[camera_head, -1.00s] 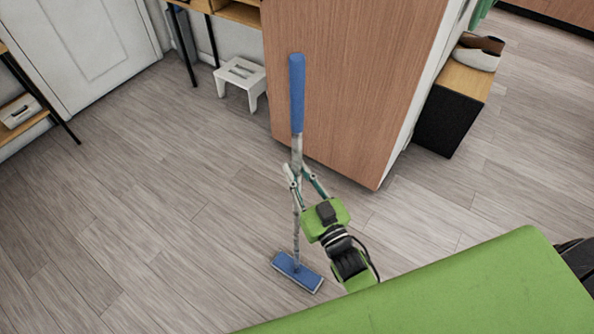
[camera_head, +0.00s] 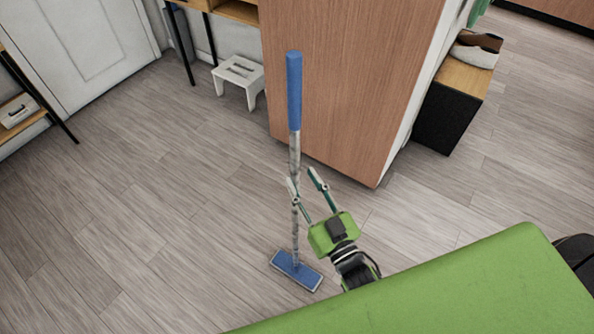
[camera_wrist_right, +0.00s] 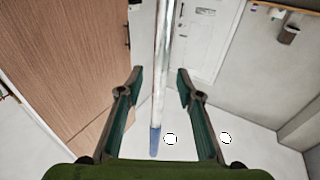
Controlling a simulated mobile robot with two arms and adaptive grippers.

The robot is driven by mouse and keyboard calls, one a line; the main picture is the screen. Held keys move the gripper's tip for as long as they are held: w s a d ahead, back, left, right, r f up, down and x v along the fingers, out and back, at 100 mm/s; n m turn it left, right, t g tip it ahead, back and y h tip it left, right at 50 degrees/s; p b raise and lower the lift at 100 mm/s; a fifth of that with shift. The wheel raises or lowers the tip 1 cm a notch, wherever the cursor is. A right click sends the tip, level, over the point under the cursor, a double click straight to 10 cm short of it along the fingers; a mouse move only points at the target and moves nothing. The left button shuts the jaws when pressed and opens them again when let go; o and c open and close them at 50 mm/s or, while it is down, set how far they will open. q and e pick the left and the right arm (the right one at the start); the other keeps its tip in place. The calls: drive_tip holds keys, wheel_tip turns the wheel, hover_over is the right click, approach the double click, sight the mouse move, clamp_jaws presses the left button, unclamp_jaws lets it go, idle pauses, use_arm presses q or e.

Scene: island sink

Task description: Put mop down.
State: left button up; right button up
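The mop stands upright on the floor, with a blue grip (camera_head: 294,90), a grey pole (camera_head: 295,150) and a flat blue head (camera_head: 296,270) resting on the boards. My right gripper (camera_head: 302,178) is open beside the pole, its two fingers spread. One finger overlaps the pole in the head view. In the right wrist view, the pole (camera_wrist_right: 162,65) runs between the open fingers (camera_wrist_right: 159,75) with clear gaps on both sides, and neither finger closes on it. I cannot tell how far in front of the fingertips it stands. My left gripper is not in view.
A tall wooden cabinet (camera_head: 350,90) stands just behind the mop. A white step stool (camera_head: 239,75) is to its left, and a low black unit (camera_head: 448,115) to the right. The floor (camera_head: 130,200) to the left is clear.

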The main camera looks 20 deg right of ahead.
drive_tip(key=s+d, duration=0.1)
drive_tip(key=s, duration=0.6)
drive_tip(key=shift+s+f+b, duration=0.25)
drive_tip(key=shift+f+b, duration=0.1)
drive_tip(key=shift+f, duration=0.05)
drive_tip(key=shift+d+f, duration=0.1)
